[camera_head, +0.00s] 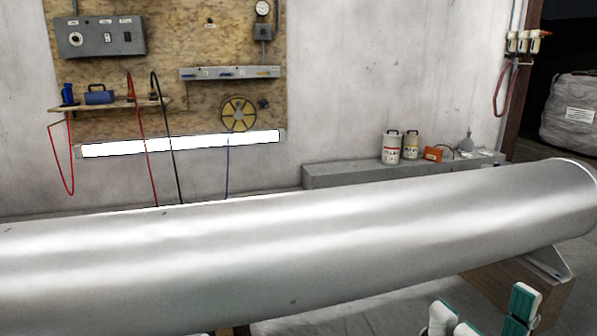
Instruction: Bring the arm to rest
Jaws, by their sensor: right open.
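My right gripper (484,318) shows at the bottom right edge, with white and teal finger parts pointing up. Its fingers stand apart and I see nothing between them. It is in front of the large silver cylinder (290,250) in the picture, below the cylinder's right part. I cannot tell how far it is from the cylinder. The rest of my right arm is cut off by the lower edge.
The cylinder spans the whole width, with a wooden support (522,290) under its right end. Behind it, a concrete ledge (345,176) holds two canisters and an orange box (433,154). A plywood tool board (205,55) hangs on the wall. A white sack (570,115) is far right.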

